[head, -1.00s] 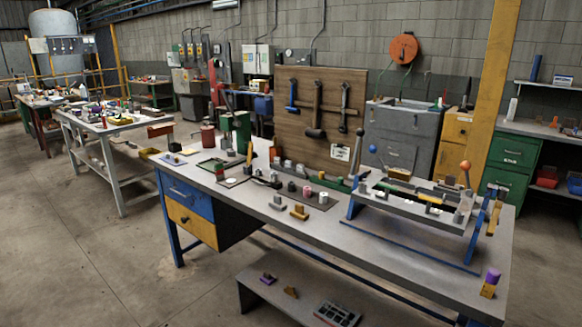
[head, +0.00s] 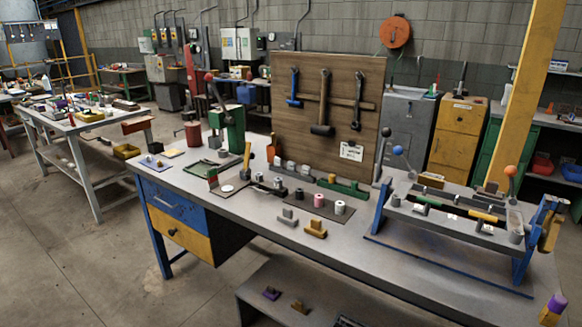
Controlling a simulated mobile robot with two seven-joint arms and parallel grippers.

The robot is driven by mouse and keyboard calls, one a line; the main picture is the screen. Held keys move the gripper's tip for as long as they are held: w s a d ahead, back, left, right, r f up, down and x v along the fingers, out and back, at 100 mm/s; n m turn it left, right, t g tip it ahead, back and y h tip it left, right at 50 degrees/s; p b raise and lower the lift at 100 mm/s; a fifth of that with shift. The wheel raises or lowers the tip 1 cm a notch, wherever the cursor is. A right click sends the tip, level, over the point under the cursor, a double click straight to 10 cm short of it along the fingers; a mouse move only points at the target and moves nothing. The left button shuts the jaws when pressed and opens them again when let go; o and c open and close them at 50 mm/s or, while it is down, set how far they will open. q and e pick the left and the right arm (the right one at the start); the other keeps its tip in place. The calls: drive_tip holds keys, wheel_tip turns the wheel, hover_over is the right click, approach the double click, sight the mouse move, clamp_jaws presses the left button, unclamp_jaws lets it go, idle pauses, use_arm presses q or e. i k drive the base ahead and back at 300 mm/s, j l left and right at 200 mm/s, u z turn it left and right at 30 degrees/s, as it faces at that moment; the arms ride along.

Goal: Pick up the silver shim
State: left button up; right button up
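I cannot make out for certain which piece is the silver shim. Several small grey or silvery pieces are on the grey workbench (head: 350,255) in the head view. A grey stepped piece (head: 287,217) sits near its front edge, just left of a similar orange-yellow piece (head: 315,229). A row of light grey blocks (head: 291,168) stands behind, near the foot of the tool board. A flat pale disc (head: 227,188) lies farther left. Neither of my grippers is in view.
A raised rack (head: 455,232) with blue ends stands on the bench at right. A green press (head: 228,128) and a wooden tool board (head: 310,75) stand along the back. A low shelf (head: 262,277) sits in front of the bench. Open concrete floor (head: 110,270) lies at left.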

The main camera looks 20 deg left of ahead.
sight(306, 170)
drive_tip(key=i+j+u, duration=0.1)
drive_tip(key=i+j, duration=0.3)
drive_tip(key=j, duration=0.2)
drive_tip(key=i+j+u, duration=0.1)
drive_tip(key=i+j, duration=0.3)
drive_tip(key=j, duration=0.15)
drive_tip(key=i+j+u, duration=0.1)
drive_tip(key=i+j, duration=0.3)
drive_tip(key=j, duration=0.15)
